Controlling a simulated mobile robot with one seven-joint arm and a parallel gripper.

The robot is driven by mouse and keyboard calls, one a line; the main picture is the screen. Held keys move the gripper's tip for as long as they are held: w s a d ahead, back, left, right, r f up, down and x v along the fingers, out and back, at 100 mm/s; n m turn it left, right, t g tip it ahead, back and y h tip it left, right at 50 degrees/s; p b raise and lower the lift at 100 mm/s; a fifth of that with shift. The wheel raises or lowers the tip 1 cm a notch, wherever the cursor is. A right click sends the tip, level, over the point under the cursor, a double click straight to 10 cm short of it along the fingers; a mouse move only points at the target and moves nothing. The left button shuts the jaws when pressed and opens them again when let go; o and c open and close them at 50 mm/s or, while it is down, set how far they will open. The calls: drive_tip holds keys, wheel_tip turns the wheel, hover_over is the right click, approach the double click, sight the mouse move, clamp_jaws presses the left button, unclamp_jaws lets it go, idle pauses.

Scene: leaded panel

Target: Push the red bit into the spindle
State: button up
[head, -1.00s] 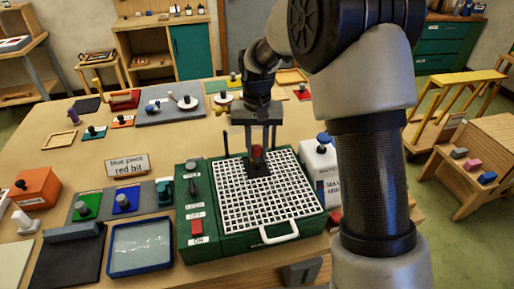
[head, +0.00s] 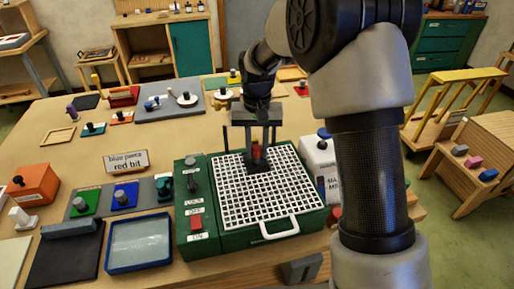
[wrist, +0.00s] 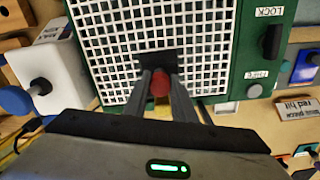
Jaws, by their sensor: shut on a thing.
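The red bit (head: 256,152) is between the fingers of my gripper (head: 259,160), upright over the dark opening in the white grid of the green grinder. In the wrist view the red bit (wrist: 160,82) shows as a round red top between the fingertips (wrist: 158,78), with a yellow part below it. My gripper is shut on it. The spindle is hidden under the bit and fingers, so I cannot tell how far the bit sits on it. The dark square (wrist: 157,64) around the spindle place shows in the wrist view.
The green grinder housing (head: 190,218) has a red switch (head: 196,223) and a lock knob on its left. A white bottle with a blue knob (head: 318,158) stands close on its right. A blue-rimmed tray (head: 111,258) and a card reading "red bit" (head: 127,162) lie left.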

sight(257, 147)
drive_tip(key=shift+f+b, duration=0.35)
drive_tip(key=shift+f, duration=0.25)
drive_tip(key=o, duration=1.1)
drive_tip(key=shift+r, duration=0.15)
wheel_tip(257, 147, up, 17)
drive_tip(key=shift+r, duration=0.1)
